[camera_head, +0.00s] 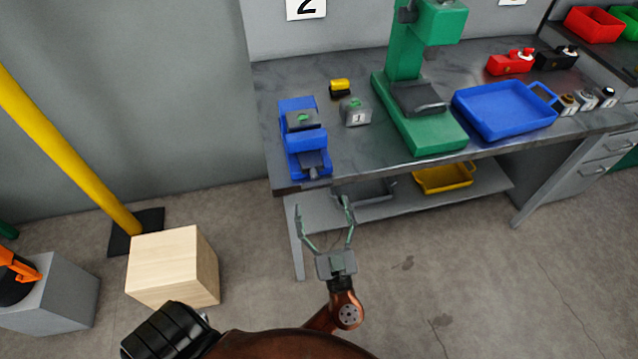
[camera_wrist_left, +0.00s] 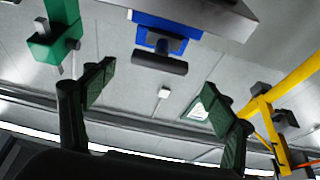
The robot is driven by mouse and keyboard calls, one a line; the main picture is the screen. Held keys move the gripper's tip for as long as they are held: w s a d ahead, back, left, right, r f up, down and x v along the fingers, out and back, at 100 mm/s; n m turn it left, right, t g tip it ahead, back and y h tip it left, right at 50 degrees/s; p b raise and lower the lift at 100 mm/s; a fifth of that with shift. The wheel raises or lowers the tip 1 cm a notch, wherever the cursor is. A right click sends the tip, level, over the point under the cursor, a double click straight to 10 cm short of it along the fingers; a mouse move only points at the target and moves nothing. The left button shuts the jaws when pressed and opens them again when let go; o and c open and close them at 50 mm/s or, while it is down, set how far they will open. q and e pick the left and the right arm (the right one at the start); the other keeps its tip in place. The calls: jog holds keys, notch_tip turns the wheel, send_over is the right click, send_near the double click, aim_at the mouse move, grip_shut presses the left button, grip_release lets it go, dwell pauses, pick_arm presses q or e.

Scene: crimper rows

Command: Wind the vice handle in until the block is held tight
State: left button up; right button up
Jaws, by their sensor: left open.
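The blue vice (camera_head: 308,139) stands at the left end of the grey workbench (camera_head: 352,155). A dark grey block with a green mark (camera_head: 302,119) sits at its top between the jaws; whether it is gripped cannot be told. In the left wrist view, the dark handle bar (camera_wrist_left: 159,63) shows on the blue vice body (camera_wrist_left: 165,28), in the gap between my fingers. My left gripper (camera_head: 322,206) is open and empty, in front of and below the bench edge, apart from the vice. It also shows in the left wrist view (camera_wrist_left: 158,88). My right gripper is not in view.
A grey block marked 1 (camera_head: 356,112) and a yellow-black item (camera_head: 340,88) stand beside the vice. A green press (camera_head: 420,130) and blue tray (camera_head: 505,110) are to the right. A wooden box (camera_head: 172,268) and yellow post (camera_head: 70,155) stand left. The floor ahead is clear.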

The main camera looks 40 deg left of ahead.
aim_at(318, 187)
pick_arm(q)
jog(key=x, duration=0.5)
jog(key=shift+w+p, duration=0.15)
jog(key=shift+p, duration=0.15)
jog(key=shift+w+a+r, duration=0.2)
jog(key=shift+w+a, duration=0.2)
jog(key=shift+a, duration=0.1)
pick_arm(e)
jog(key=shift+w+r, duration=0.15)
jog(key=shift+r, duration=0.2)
pick_arm(q)
jog(key=shift+c, duration=0.6)
jog(key=c, duration=1)
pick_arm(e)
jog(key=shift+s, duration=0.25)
pick_arm(q)
jog(key=shift+m+h, duration=0.4)
jog(key=shift+m, duration=0.2)
jog(key=shift+c, duration=0.2)
